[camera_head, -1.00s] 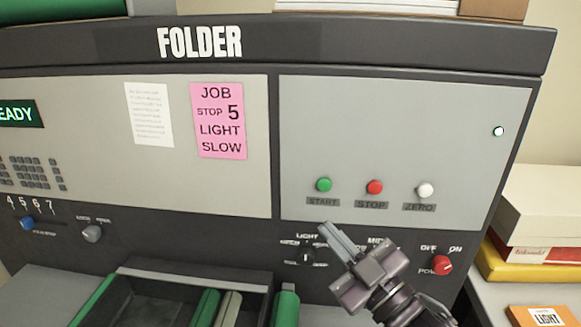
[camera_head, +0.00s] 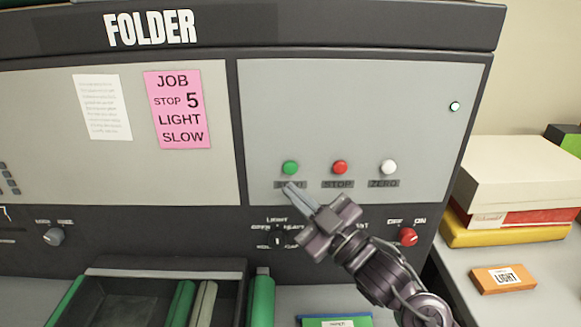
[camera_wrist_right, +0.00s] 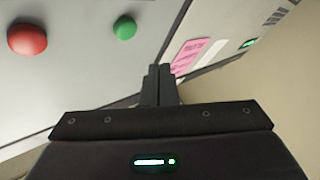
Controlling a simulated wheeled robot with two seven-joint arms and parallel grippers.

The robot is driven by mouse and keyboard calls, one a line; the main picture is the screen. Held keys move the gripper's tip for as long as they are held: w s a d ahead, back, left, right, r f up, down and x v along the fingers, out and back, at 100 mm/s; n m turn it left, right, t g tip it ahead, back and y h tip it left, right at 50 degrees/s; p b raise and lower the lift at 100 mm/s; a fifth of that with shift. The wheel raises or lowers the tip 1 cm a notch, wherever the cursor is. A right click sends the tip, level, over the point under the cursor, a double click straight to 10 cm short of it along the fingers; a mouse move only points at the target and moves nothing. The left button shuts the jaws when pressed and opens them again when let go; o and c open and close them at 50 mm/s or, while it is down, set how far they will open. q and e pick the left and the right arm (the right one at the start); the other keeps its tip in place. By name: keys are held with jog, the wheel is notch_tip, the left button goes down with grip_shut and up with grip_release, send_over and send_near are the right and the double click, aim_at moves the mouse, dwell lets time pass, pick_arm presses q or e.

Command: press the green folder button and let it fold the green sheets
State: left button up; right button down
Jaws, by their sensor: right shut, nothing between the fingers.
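The green START button (camera_head: 290,168) is on the light grey panel of the folder (camera_head: 350,108), left of the red STOP button (camera_head: 340,167) and the white ZERO button (camera_head: 388,167). My right gripper (camera_head: 291,190) is shut and empty. In the head view its tips lie just below the green button, over the START label. In the right wrist view the fingers (camera_wrist_right: 158,72) point toward the panel, with the green button (camera_wrist_right: 125,27) to their upper left and the red button (camera_wrist_right: 27,38) further left. No contact shows. My left gripper is not in view.
A pink job card (camera_head: 178,109) reads stop 5, light, slow. A red power knob (camera_head: 408,237) and a selector knob (camera_head: 277,240) sit below the panel. A tray with green rollers (camera_head: 262,300) is at lower left. Boxes (camera_head: 518,168) stand at right.

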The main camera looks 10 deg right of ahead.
aim_at(290, 168)
jog(key=shift+w+d, duration=0.2)
jog(key=shift+w, duration=0.8)
jog(key=shift+w+d, duration=0.15)
jog(key=shift+w, duration=0.8)
dwell(0.6)
jog(key=shift+w+d, duration=0.1)
jog(key=shift+w, duration=0.3)
